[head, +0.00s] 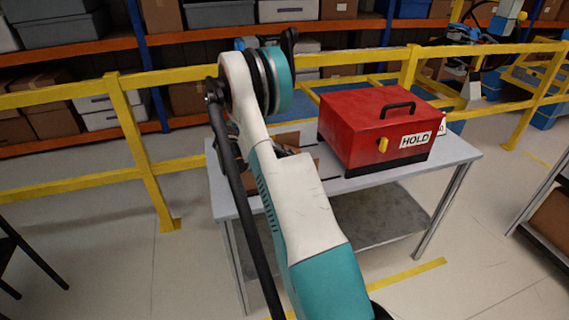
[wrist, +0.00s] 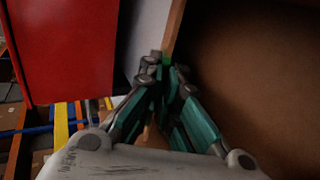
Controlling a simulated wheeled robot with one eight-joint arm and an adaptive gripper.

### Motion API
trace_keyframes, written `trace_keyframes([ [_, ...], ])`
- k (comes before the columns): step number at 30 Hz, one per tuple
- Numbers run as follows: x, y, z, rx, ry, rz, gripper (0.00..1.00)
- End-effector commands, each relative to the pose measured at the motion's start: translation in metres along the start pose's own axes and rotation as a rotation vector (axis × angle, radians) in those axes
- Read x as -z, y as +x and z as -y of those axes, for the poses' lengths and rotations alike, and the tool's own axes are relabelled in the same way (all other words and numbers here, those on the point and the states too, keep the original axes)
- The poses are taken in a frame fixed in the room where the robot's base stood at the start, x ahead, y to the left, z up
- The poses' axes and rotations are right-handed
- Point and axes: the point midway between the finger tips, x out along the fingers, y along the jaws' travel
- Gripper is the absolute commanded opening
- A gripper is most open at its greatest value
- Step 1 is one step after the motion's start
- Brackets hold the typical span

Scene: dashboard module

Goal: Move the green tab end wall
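In the wrist view, the fingertips of my gripper (wrist: 166,72) are close together at the top edge of a brown panel. A small bright green tab (wrist: 166,59) shows between the tips. The panel, the end wall (wrist: 174,30), runs up from there as a thin light-brown edge. The fingers appear shut on the wall at its tab; they hide most of the contact. In the head view, my arm hides the gripper and most of the brown piece on the table (head: 455,150).
A red box (head: 375,122) with a black handle, yellow latch and HOLD label stands on the table's right part; its red side also fills the wrist view's upper left. A yellow rail (head: 415,66) and shelves stand behind. A brown surface (wrist: 260,80) fills the wrist view's right.

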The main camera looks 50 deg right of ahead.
Motion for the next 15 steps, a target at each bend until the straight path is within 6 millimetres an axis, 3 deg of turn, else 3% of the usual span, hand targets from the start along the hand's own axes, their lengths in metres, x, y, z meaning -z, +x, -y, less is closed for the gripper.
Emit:
trace_keyframes([
  [15, 0.0034, 0.0054, 0.0010, -0.048, 0.000, 0.000, 0.00],
])
